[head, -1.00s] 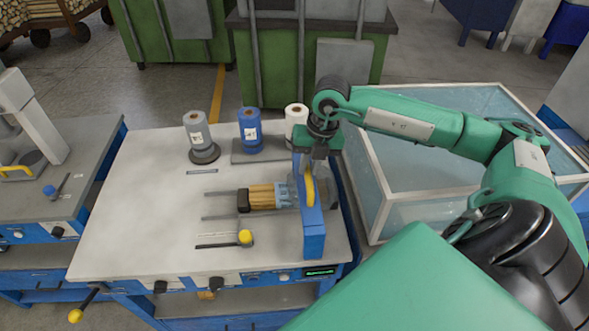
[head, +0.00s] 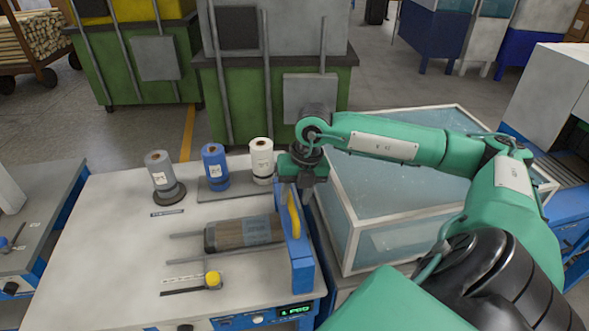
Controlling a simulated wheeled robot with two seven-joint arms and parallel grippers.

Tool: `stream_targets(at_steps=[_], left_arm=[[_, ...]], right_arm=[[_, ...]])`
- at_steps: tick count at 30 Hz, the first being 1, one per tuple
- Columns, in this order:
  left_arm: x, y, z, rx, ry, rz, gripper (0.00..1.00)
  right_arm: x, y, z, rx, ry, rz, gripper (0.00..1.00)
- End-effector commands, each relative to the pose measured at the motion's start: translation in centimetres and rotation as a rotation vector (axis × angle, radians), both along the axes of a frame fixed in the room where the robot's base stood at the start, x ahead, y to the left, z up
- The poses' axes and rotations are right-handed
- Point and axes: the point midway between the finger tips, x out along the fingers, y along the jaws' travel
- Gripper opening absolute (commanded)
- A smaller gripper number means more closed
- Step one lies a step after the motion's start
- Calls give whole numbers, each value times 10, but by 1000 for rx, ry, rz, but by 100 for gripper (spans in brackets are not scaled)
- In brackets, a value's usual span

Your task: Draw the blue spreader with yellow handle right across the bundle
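The blue spreader (head: 302,272) with its yellow handle (head: 293,214) stands upright at the right end of the bundle (head: 228,236). The bundle lies lengthwise on the white bench and looks dark grey-brown, with a bluish band (head: 262,229) on its right part. My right gripper (head: 291,187) is at the top of the spreader, by the upper end of the handle. Its fingertips are small and partly hidden, so I cannot tell whether they close on it. My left gripper is not in view.
Grey (head: 160,172), blue (head: 215,166) and white (head: 262,160) rolls stand behind the bundle. A glass-sided bin (head: 395,235) is close to the right. The bench's left part is clear.

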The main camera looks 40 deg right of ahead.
Motion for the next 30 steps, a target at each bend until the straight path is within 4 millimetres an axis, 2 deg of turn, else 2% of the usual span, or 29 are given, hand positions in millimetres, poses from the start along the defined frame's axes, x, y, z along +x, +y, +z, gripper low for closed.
stream_targets(at_steps=[8,11,21,25,30], left_arm=[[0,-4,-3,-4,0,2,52],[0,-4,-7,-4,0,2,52],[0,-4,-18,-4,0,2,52],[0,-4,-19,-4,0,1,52],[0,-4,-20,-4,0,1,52]], right_arm=[[0,-1,7,1,-3,1,38],[-2,-4,21,0,-4,-1,38],[-10,-18,98,2,-7,-2,38],[-13,-21,118,2,-4,-2,38],[-15,-24,132,2,-2,-1,38]])
